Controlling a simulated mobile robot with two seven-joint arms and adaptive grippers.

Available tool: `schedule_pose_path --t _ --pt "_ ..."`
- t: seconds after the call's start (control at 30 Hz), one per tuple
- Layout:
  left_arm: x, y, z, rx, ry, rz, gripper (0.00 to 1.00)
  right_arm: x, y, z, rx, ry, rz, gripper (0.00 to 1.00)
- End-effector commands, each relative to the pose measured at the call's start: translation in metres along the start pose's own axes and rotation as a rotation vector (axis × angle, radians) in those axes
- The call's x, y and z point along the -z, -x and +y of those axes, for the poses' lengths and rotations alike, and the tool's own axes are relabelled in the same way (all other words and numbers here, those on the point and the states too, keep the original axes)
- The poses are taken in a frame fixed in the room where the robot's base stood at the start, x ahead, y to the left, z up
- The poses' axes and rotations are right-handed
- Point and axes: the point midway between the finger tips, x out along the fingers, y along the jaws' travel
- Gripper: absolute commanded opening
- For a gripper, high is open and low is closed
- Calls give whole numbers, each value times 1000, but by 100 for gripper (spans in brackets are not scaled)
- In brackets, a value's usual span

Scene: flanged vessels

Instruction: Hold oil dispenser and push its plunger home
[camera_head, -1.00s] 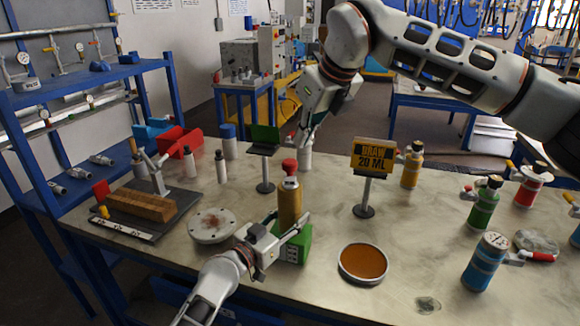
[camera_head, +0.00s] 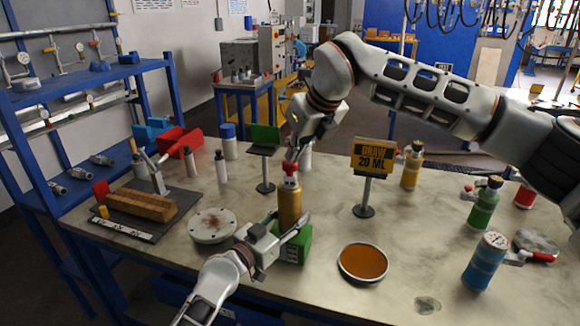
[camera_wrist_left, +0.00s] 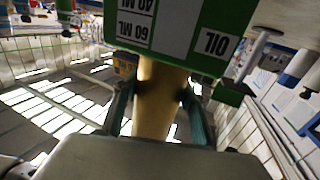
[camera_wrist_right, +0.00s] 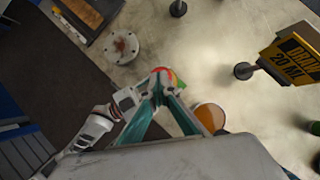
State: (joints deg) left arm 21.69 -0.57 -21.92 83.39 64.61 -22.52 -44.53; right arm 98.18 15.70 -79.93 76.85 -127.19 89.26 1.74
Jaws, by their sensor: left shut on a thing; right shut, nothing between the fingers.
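The oil dispenser (camera_head: 290,208) is a gold cylinder with a red plunger cap (camera_head: 290,167) on top. It stands upright by a green block (camera_head: 303,244), whose face shows "OIL" and ML marks in the left wrist view. My left gripper (camera_wrist_left: 157,108) is shut around the gold body, a finger on each side. My right gripper (camera_head: 292,159) is shut and empty, pointing down with its fingertips at the red cap. In the right wrist view the cap (camera_wrist_right: 160,72) shows just beyond the fingertips; whether they touch is hard to tell.
A "DRAW 20 ML" sign (camera_head: 373,158) stands to the right, with an amber dish (camera_head: 363,262) in front. A round pale plate (camera_head: 213,226) lies left of the dispenser, and a green panel on a stand (camera_head: 265,140) is behind. Coloured bottles stand at right.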

Motion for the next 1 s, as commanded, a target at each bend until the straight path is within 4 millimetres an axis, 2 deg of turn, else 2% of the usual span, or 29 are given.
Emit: schedule_pose_path --t 0.37,0.87,1.0 --pt "-1 0 0 0 0 -1 9 1 -2 0 0 0 1 0" --pt "-1 0 0 -1 0 -1 9 10 -17 -1 2 -1 3 0" --pt "-1 0 0 -1 0 -1 9 10 -16 -1 2 -1 2 0"
